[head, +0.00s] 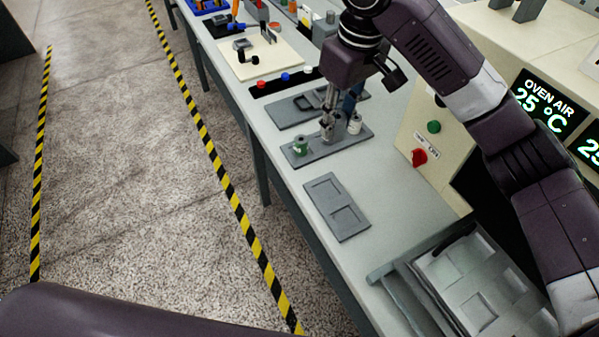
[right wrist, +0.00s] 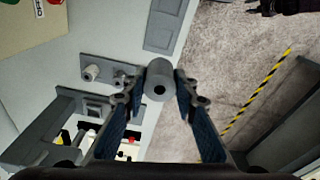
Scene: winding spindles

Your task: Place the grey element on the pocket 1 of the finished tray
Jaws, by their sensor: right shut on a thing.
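The grey element (right wrist: 158,83), a cylinder with a hole in its end, sits between the fingers of my right gripper (right wrist: 160,95) in the right wrist view. In the head view the right gripper (head: 328,132) is over the spindle base, and the element is hard to tell from the fingers there. A flat grey tray with two pockets (head: 337,207) lies in front of the base and also shows in the right wrist view (right wrist: 163,25). No label shows which is the finished tray.
The grey spindle base (head: 343,143) carries a green piece (head: 300,144) and a whitish spool (head: 355,123). The oven (head: 450,140) with its buttons stands to the right. A larger metal tray (head: 470,280) is at the near right. The bench beside the front tray is clear.

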